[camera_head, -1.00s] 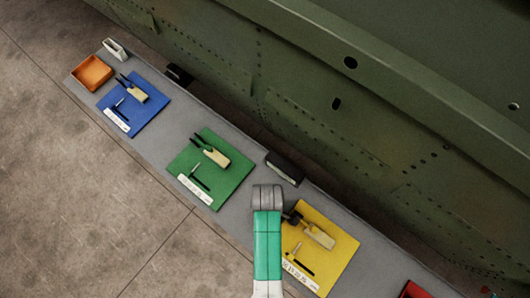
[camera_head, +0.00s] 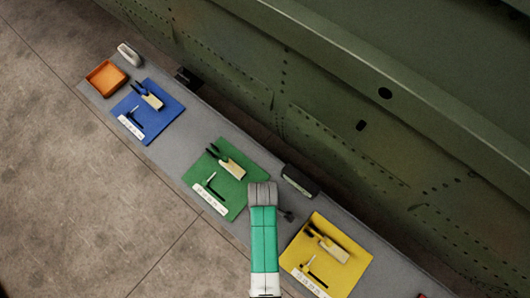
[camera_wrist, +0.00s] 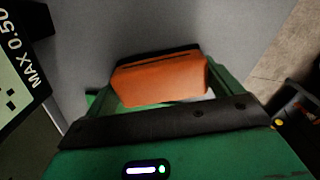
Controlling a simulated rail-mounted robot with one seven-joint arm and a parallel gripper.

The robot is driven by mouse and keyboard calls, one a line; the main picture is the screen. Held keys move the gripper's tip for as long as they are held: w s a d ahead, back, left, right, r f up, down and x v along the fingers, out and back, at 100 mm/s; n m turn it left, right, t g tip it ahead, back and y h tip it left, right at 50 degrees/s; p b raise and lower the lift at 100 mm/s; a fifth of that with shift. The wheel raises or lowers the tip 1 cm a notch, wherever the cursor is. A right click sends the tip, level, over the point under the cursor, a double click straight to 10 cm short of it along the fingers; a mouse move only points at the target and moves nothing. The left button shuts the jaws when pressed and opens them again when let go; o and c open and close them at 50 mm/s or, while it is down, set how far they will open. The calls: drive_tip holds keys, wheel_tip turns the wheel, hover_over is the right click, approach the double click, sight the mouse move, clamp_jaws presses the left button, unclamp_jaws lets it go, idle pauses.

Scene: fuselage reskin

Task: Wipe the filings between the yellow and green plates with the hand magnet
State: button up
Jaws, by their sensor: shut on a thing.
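The yellow plate (camera_head: 327,257) and the green plate (camera_head: 228,180) lie on a grey bench, each with a pale-bodied, dark-pronged tool, a small dark part and a white label. My arm stands over the grey strip between them and covers part of it. My gripper (camera_wrist: 160,76) is shut on an orange block (camera_wrist: 162,82), which I take to be the hand magnet, held between its green fingers. Plain grey surface shows beyond the block in the wrist view. I cannot make out filings. In the head view the block is hidden beneath the arm.
A dark box (camera_head: 300,180) stands at the bench's back edge near the gap. A device marked MAX 0.50 (camera_wrist: 22,65) is close at left in the wrist view. A blue plate (camera_head: 148,112) and an orange tray (camera_head: 106,78) lie farther left. The green fuselage rises behind.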

wheel_tip(320, 180, up, 3)
drive_tip(key=shift+s+r+p, duration=0.1)
drive_tip(key=shift+p, duration=0.7)
wheel_tip(320, 180, up, 5)
drive_tip(key=p, duration=0.5)
drive_tip(key=shift+r, duration=0.1)
